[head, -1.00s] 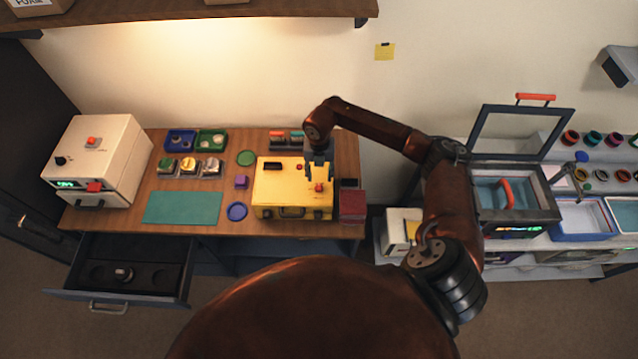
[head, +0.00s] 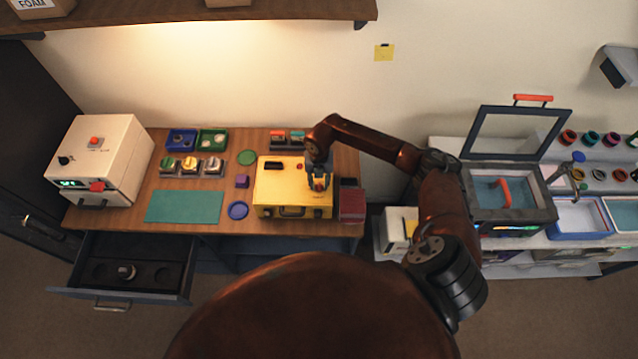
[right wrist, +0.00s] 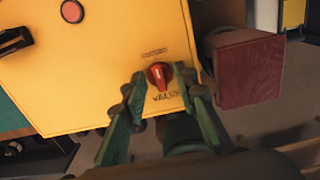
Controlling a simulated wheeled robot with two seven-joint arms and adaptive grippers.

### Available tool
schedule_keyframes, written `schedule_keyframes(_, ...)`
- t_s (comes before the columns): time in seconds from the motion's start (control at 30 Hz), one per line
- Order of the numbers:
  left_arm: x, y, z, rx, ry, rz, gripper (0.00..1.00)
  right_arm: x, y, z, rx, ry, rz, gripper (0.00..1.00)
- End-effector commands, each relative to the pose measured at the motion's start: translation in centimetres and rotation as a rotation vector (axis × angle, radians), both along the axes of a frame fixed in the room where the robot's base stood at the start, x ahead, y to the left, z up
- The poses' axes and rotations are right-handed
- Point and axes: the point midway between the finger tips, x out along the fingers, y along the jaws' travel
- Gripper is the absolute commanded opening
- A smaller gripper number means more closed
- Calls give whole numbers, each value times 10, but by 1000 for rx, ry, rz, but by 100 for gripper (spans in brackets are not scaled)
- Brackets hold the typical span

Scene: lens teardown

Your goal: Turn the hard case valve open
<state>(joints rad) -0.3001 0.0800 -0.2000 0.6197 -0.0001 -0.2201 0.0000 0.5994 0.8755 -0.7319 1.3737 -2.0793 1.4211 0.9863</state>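The yellow hard case (head: 277,195) lies shut on the wooden bench, its handle toward me. In the right wrist view its red valve knob (right wrist: 160,75) shows on the yellow lid (right wrist: 105,75), with the word VALVE printed below it. My right gripper (head: 319,183) is over the right part of the case and hides the knob in the head view. In the right wrist view the green fingers of my right gripper (right wrist: 160,76) are spread on either side of the knob, with small gaps visible. My left gripper is not in view.
A dark red block (head: 352,206) stands close to the right of the case. A green mat (head: 185,207) lies further left, above an open drawer (head: 130,270).

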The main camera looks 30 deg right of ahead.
Motion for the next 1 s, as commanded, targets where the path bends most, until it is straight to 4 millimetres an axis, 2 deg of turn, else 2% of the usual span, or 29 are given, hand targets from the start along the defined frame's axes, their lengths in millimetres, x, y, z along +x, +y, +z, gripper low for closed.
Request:
schedule_keyframes(0.03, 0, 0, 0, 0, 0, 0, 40, 0, 0, 0, 0, 0, 0, 22)
schedule_keyframes(0.37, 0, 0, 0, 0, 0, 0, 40, 0, 0, 0, 0, 0, 0, 0)
schedule_keyframes(0.67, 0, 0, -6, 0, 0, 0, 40, 0, -1, -1, -1, -1, 36, 0)
schedule_keyframes(1.0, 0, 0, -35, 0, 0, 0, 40, 1, -1, -4, -2, -2, 252, 0)
